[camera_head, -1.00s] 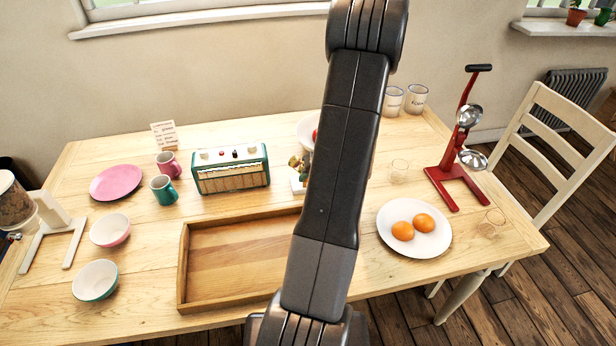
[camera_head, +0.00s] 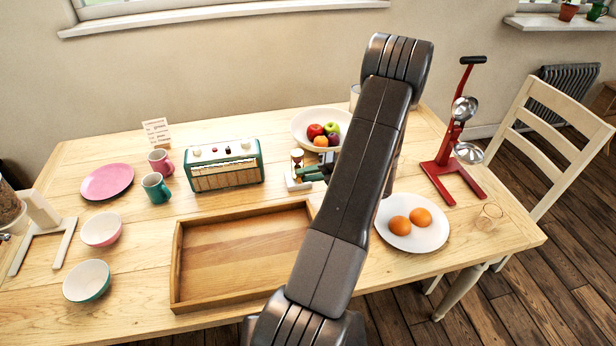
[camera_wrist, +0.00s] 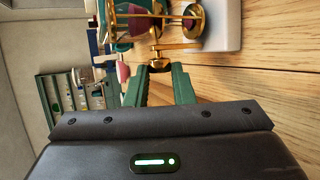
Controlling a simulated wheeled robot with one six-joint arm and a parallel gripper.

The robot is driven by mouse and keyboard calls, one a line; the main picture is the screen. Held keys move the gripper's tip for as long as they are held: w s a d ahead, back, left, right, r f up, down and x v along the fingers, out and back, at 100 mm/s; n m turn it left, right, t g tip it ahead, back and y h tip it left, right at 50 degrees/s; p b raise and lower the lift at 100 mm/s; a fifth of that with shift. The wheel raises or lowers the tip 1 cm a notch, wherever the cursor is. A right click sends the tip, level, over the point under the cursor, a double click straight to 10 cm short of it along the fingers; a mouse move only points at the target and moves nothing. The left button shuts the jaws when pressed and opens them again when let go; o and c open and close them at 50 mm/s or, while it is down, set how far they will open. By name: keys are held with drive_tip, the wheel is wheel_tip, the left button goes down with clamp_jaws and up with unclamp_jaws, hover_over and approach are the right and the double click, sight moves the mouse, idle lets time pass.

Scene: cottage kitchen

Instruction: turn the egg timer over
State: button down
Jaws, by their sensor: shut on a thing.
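The egg timer (camera_head: 297,164) stands on the table just right of the radio, on a white base (camera_head: 297,184). Dark red sand shows in its upper part in the head view. In the wrist view its brass frame and glass (camera_wrist: 190,22) lie sideways in the picture, with the white base (camera_wrist: 228,22) at the right. My gripper (camera_head: 312,173) reaches it from the right. Its green fingers are shut on the brass knob (camera_wrist: 158,62) at the timer's side. My forearm hides the table to the right of the gripper.
The teal radio (camera_head: 225,165) stands close left of the timer and a fruit bowl (camera_head: 300,128) behind it. A wooden tray (camera_head: 177,262) lies in front. A plate with two orange yolk-like rounds (camera_head: 420,240) and a red stand (camera_head: 440,170) are at the right.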

idle(0.4)
drive_tip(key=c, duration=1.2)
unclamp_jaws()
drive_tip(key=shift+c, duration=0.2)
drive_tip(key=shift+d, duration=0.1)
drive_tip(key=b+v, duration=0.1)
drive_tip(key=v, duration=1.2)
drive_tip(key=shift+d+b, duration=0.35)
drive_tip(key=shift+b, duration=0.05)
drive_tip(key=p+x, duration=0.1)
drive_tip(key=x, duration=1.2)
drive_tip(key=shift+a+p, duration=0.4)
drive_tip(key=shift+a, duration=0.05)
drive_tip(key=shift+d+f, duration=0.1)
